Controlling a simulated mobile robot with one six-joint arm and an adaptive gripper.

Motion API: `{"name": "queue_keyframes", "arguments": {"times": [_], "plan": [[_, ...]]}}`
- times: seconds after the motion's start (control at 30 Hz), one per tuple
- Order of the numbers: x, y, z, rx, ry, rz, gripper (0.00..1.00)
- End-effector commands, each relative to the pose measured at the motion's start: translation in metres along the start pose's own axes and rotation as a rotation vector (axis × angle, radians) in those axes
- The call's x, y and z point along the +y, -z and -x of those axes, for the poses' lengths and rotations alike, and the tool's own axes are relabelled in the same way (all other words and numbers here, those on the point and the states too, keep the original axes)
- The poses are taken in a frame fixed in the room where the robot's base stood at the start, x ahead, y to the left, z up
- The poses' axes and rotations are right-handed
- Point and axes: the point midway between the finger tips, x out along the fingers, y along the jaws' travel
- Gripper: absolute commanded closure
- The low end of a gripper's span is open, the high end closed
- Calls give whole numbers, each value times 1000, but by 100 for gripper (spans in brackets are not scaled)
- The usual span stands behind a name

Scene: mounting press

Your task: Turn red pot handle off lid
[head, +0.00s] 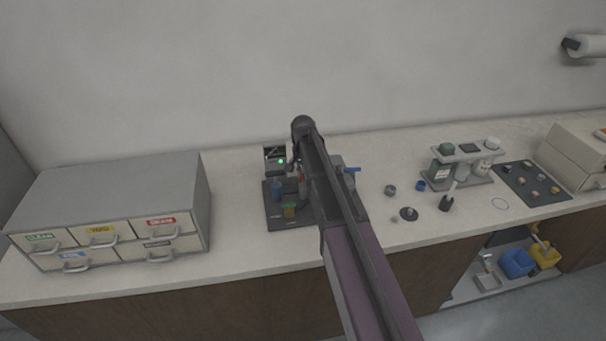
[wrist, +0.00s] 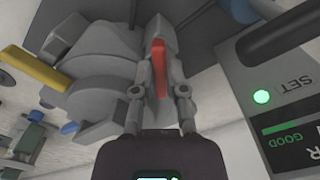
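The red handle (wrist: 158,68) stands between the two fingers of my gripper (wrist: 160,72) in the wrist view. The fingers lie close on both sides of it; whether they press on it is not clear. The grey round pot and lid parts (wrist: 92,95) of the press are to the left of the fingers. In the head view my arm covers most of the press and my gripper.
A control box (wrist: 275,95) with a green light and display is close to the right of my gripper in the wrist view. A yellow bar (wrist: 32,68) sticks out at left. A drawer cabinet (head: 120,195) stands at left; small parts and a bottle rack (head: 462,157) are at right.

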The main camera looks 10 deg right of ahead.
Motion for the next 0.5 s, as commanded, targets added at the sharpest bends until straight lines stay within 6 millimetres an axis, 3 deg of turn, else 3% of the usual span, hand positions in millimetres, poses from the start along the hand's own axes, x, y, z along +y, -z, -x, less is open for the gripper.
{"name": "queue_keyframes", "arguments": {"times": [0.5], "plan": [[0, 0, 0, 0, 0, 48, 100]]}}
